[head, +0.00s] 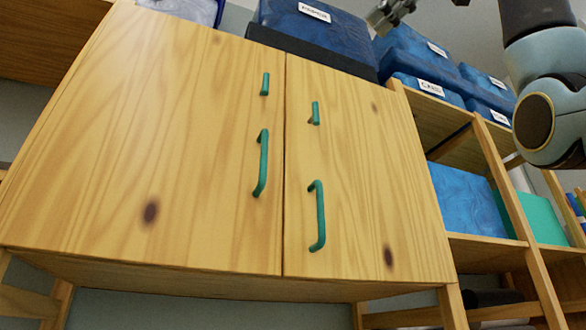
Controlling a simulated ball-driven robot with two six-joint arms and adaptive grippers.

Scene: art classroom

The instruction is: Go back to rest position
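My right arm comes in at the upper right, in front of the shelving. A metallic gripper, which looks like my right one (385,17), shows at the top edge above the blue boxes. It is small and partly cut off by the frame, so I cannot tell whether it is open or shut. I see nothing held in it. My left gripper is not in view.
A wooden cabinet (190,120) with two shut doors and green handles fills the left and middle. Blue labelled boxes (315,30) stand on top. An open wooden shelf (490,246) at right holds a blue box (466,200) and a green box (540,220).

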